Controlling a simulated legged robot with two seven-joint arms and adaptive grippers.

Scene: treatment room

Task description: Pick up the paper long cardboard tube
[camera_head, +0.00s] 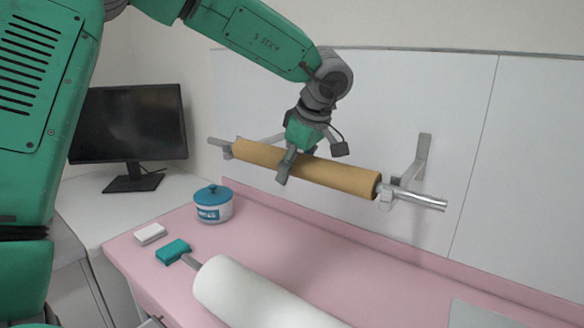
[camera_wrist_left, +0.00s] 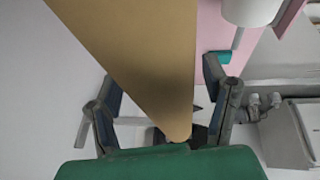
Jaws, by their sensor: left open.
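The long brown cardboard tube (camera_head: 345,177) sits on a metal rod held by brackets on the wall. My left gripper (camera_head: 288,166) is at the middle of the tube, coming from above, with one finger in front of it. The other finger is mostly hidden in the head view. In the left wrist view the tube (camera_wrist_left: 140,60) runs between the two spread fingers of the gripper (camera_wrist_left: 162,88). The fingers are open, and I cannot tell whether either touches the tube. My right gripper is not in view.
A wall bracket (camera_head: 417,158) and the bare rod end (camera_head: 425,201) stick out at the right. Below, the pink counter (camera_head: 330,250) holds a large white roll (camera_head: 250,295), a blue-lidded jar (camera_head: 213,204), a teal block (camera_head: 173,251) and a white block (camera_head: 150,234). A monitor (camera_head: 130,120) stands left.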

